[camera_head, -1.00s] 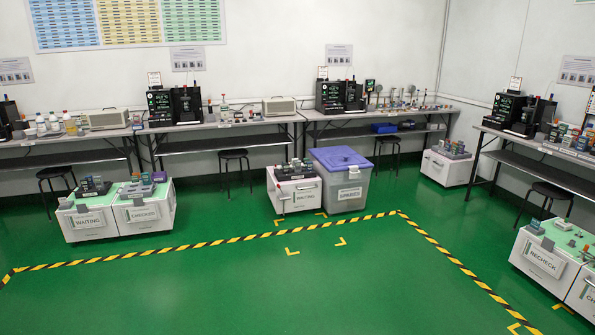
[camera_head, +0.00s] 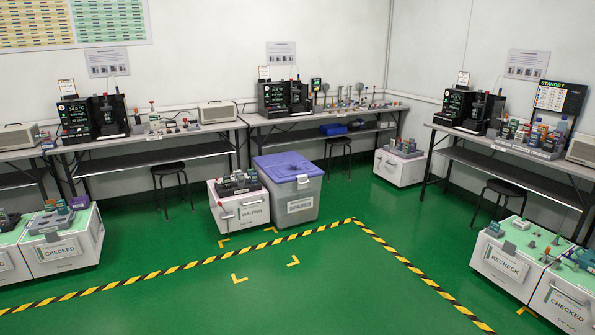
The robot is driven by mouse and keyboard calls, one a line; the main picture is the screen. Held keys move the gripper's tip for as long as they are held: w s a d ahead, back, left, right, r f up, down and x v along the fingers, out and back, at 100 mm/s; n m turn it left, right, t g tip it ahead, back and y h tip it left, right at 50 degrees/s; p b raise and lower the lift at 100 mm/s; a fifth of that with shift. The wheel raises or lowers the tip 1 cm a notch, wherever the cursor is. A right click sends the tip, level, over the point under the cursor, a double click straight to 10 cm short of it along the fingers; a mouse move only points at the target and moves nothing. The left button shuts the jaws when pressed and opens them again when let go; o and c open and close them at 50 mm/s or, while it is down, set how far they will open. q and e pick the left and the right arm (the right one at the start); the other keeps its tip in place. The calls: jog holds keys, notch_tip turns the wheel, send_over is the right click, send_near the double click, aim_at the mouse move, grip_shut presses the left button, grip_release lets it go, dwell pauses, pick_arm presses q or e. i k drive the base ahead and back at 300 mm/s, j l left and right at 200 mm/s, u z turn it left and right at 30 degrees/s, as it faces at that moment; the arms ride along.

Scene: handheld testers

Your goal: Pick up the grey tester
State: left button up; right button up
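Several small handheld devices show, too small for me to tell which one is the grey tester. Grey and dark devices (camera_head: 238,182) sit in a rack on the white WAITING cart (camera_head: 243,212) in the middle. A grey device (camera_head: 50,223) lies on the CHECKED cart (camera_head: 66,252) at the left, beside a purple one. Small grey pieces (camera_head: 521,223) stand on the green top of the RECHECK cart (camera_head: 503,265) at the right. More devices stand in a rack (camera_head: 533,138) on the right bench. Neither of my grippers is in view.
A grey bin with a purple lid (camera_head: 288,164) stands beside the WAITING cart. Benches (camera_head: 150,143) line the walls, with black stools (camera_head: 172,170) before them. Yellow-black tape (camera_head: 180,267) marks the green floor, which is clear in the foreground.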

aim_at(240, 177)
jog(key=i+z, duration=0.1)
jog(key=i, duration=1.1)
jog(key=i+u, duration=0.15)
jog(key=i, duration=0.4)
jog(key=i+l+u, duration=0.1)
jog(key=i, duration=0.45)
jog(key=i+l+u, duration=0.4)
jog(key=i, duration=0.2)
jog(key=i+l+u, duration=0.4)
jog(key=i, duration=0.2)
jog(key=i+j+u, duration=0.1)
jog(key=i+u, duration=0.15)
jog(key=i, duration=0.9)
jog(key=i+l+u, duration=0.25)
jog(key=i, duration=0.9)
jog(key=i+j, duration=0.05)
